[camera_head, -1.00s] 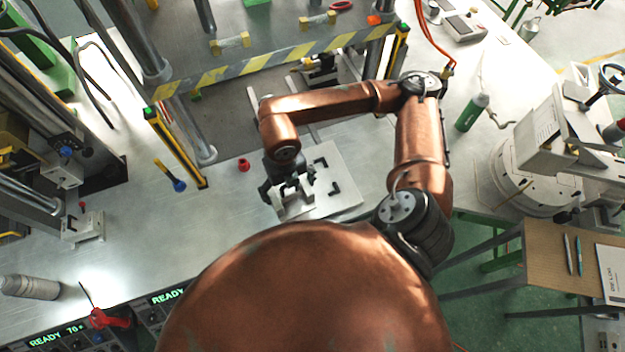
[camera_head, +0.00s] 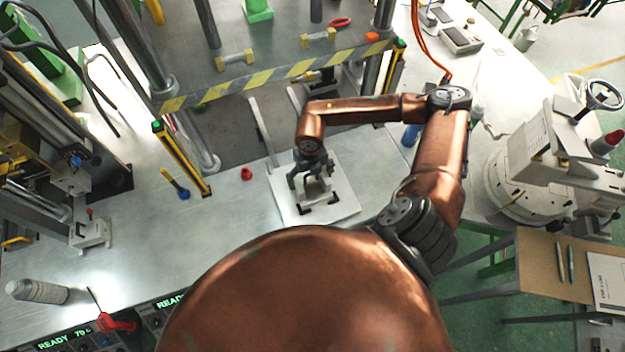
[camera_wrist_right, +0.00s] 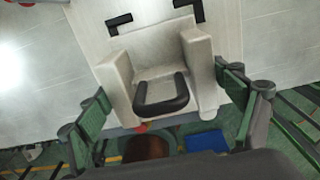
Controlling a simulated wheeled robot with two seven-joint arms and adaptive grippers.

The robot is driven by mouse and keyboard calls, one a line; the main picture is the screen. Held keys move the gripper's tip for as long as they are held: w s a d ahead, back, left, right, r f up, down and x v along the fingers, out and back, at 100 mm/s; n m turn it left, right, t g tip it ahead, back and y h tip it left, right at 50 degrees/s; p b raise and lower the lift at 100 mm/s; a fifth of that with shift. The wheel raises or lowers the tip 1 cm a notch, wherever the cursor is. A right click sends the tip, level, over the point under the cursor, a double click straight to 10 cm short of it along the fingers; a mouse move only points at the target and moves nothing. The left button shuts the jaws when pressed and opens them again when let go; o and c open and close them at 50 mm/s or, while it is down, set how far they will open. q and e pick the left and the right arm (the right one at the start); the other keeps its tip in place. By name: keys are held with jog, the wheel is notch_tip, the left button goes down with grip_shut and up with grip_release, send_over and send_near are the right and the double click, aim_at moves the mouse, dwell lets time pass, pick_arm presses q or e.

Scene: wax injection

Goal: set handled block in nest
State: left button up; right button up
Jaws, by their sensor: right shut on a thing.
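The handled block (camera_head: 318,188) is pale grey with two raised side walls. In the right wrist view the block (camera_wrist_right: 146,75) shows a black U-shaped handle (camera_wrist_right: 162,95). My right gripper (camera_head: 307,177) is shut on the block, with a green-padded finger on each side in the wrist view (camera_wrist_right: 170,112). The nest is a pale plate (camera_head: 345,207) with black L-shaped corner brackets (camera_head: 306,210); brackets also show in the wrist view (camera_wrist_right: 187,12). The block is over the plate, beside the brackets; whether it touches the plate is unclear. My left gripper is out of view.
A yellow-black striped bar (camera_head: 270,75) crosses behind my right arm. A small red cap (camera_head: 246,174) and a blue-tipped tool (camera_head: 175,184) lie left of the plate. Bench left of the plate is largely clear.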

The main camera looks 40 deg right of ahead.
aim_at(312, 181)
jog(key=shift+w+d+f, duration=0.15)
jog(key=shift+d+f, duration=0.1)
jog(key=shift+f, duration=0.05)
jog(key=f, duration=0.1)
jog(key=f+p, duration=0.1)
jog(key=shift+w+d+f+p, duration=0.1)
jog(key=shift+d+f+p, duration=0.1)
jog(key=shift+f+p, duration=0.15)
jog(key=shift+f, duration=0.45)
jog(key=shift+f, duration=0.2)
jog(key=o, duration=2)
